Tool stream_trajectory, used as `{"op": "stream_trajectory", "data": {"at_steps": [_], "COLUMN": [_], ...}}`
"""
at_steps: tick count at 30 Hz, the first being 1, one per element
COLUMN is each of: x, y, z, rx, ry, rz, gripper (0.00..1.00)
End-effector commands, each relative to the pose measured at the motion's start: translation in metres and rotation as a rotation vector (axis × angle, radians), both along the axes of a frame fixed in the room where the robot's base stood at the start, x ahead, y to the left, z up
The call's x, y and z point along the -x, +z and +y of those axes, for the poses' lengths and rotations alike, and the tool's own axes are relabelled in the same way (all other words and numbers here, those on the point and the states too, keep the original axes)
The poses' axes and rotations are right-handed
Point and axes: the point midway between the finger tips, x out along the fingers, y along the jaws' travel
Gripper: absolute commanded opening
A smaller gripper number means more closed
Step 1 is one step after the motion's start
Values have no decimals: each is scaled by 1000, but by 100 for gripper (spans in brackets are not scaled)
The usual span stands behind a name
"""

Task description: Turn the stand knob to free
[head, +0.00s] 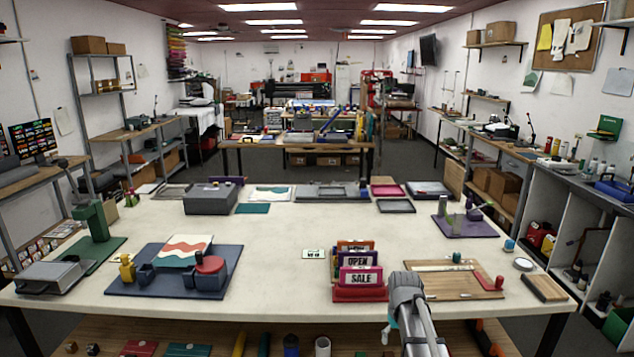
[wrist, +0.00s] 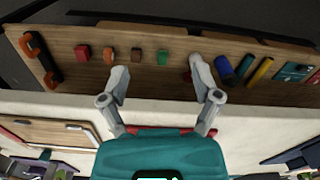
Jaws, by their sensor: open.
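I cannot tell for sure which part is the stand knob. A purple-based stand (head: 462,226) with green and purple upright parts is at the table's right rear. A blue base (head: 172,279) at the left front carries a round red part (head: 210,264) and a yellow part (head: 127,268). My gripper shows in the wrist view (wrist: 158,74), with its two fingers spread apart and nothing between them. It is over the table's front edge, away from both of these. In the head view my arm rises at the bottom, right of centre, and hides part of the front edge.
A red sign rack (head: 360,294) stands just left of my arm. A wooden board (head: 450,284) with a red handle lies to its right. A green press (head: 93,222) is at the left. The lower shelf (wrist: 180,42) holds several small items. The table's middle is mostly clear.

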Motion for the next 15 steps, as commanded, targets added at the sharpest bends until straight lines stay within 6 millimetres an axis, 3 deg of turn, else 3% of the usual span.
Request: {"op": "stream_trajectory", "data": {"at_steps": [1,6,12,15], "x": [27,85,133,145], "y": [0,0,0,0], "z": [9,30,47,51], "rx": [0,0,0,1], "ry": [-13,-73,-127,-143], "rz": [0,0,0,0], "gripper": [81,81,81,81]}}
